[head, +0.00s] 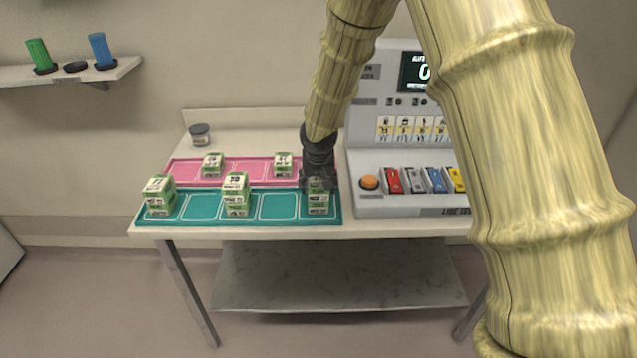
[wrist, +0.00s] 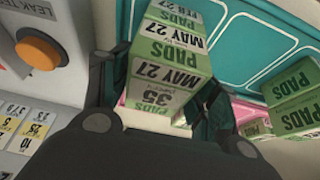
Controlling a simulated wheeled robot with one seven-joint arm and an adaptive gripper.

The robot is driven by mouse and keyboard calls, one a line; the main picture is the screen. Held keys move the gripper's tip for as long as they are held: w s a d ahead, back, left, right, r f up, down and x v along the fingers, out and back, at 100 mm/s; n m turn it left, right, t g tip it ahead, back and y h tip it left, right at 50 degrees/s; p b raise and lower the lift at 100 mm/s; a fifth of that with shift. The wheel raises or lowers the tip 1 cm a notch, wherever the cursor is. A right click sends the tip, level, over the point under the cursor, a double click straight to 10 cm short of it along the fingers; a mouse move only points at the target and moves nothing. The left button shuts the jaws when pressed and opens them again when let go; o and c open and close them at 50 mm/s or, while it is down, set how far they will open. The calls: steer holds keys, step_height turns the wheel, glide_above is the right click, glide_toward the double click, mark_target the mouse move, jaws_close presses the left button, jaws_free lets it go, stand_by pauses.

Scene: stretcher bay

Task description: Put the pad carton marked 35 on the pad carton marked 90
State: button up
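In the wrist view the pad carton marked 35 (wrist: 165,72), green and white with MAY 27 on it, is between the fingers of my gripper (wrist: 165,95). The fingers lie close against both its sides. It appears directly above another pad carton (wrist: 182,15), whose number is hidden. In the head view my gripper (head: 318,180) is over this stack at the right end of the teal mat (head: 278,207); the lower carton (head: 318,204) shows below it. I cannot read a 90 on any carton.
Single cartons (head: 213,165) (head: 284,165) stand on the pink mat (head: 247,171). A console (head: 400,160) with an orange button (head: 369,182) stands close at right. A grey jar (head: 200,135) is behind.

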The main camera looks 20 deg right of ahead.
steer(key=shift+o, duration=0.6)
steer(key=shift+r, duration=0.15)
steer(key=shift+s+r, duration=0.15)
steer(key=shift+r, duration=0.3)
steer(key=b+v, duration=0.2)
steer(key=v, duration=0.9)
